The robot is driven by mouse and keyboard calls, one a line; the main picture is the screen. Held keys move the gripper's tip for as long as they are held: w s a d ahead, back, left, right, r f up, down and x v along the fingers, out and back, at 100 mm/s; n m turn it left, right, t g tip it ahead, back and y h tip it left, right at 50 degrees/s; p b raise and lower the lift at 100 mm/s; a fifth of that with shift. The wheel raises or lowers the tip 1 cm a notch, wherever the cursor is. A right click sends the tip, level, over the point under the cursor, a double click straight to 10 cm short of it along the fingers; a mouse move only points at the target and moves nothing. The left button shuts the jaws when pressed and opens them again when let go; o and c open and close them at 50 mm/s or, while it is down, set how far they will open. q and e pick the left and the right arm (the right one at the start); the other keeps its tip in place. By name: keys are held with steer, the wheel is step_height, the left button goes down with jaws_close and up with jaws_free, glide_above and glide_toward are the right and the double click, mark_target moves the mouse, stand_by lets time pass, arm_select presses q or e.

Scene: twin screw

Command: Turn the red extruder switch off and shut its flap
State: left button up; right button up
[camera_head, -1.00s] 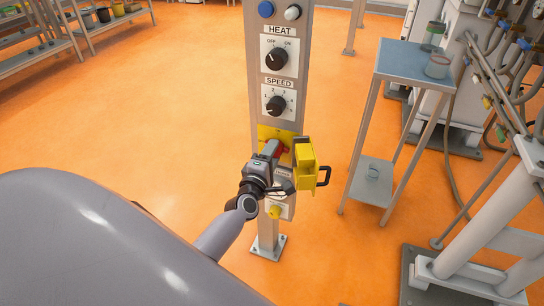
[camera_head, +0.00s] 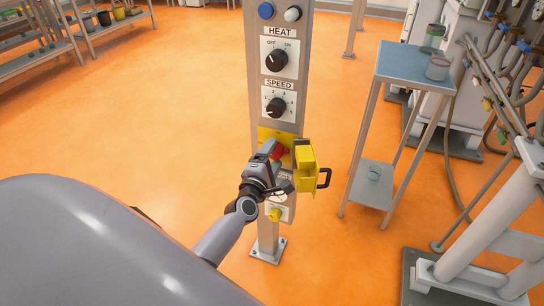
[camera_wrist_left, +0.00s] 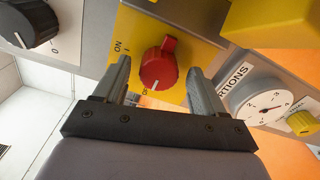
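The red switch (camera_head: 277,152) sits on a yellow plate on the column, partly hidden by my left gripper (camera_head: 269,150) in the head view. In the left wrist view, the red knob (camera_wrist_left: 158,68) lies between the two separated fingers of my left gripper (camera_wrist_left: 160,68), with gaps on both sides. ON and I are printed at its upper left. The knob's white line points down, near a partly hidden label starting with O. The yellow flap (camera_head: 305,167) stands open to the right of the switch, with a black handle. It also shows in the left wrist view (camera_wrist_left: 275,18). My right gripper is not seen.
Above are the HEAT knob (camera_head: 276,59) and SPEED knob (camera_head: 276,106). Below are a dial (camera_wrist_left: 263,102) and a small yellow knob (camera_head: 275,214). A blue-topped stand (camera_head: 405,66) is right of the column. Open floor lies to the left.

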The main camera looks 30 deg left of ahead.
arm_select(q)
steer(key=shift+s, duration=0.15)
steer(key=v, duration=0.7)
steer(key=shift+p, duration=0.3)
stand_by(0.4)
steer(key=s+d+f+m+g+h+p, duration=0.2)
steer(key=s+d+m, duration=0.4)
steer(key=s+m, duration=0.3)
steer(key=s+d+f+m+g+h+p, duration=0.2)
steer(key=s+d+m+g+h+p, duration=0.2)
steer(key=s+m, duration=0.6)
steer(key=d+m+g, duration=0.1)
steer(key=d+m, duration=0.1)
steer(key=m, duration=0.4)
steer(key=shift+d+f+m+h+p, duration=0.25)
steer(key=shift+d+m+h+p, duration=0.05)
steer(key=shift+p, duration=0.1)
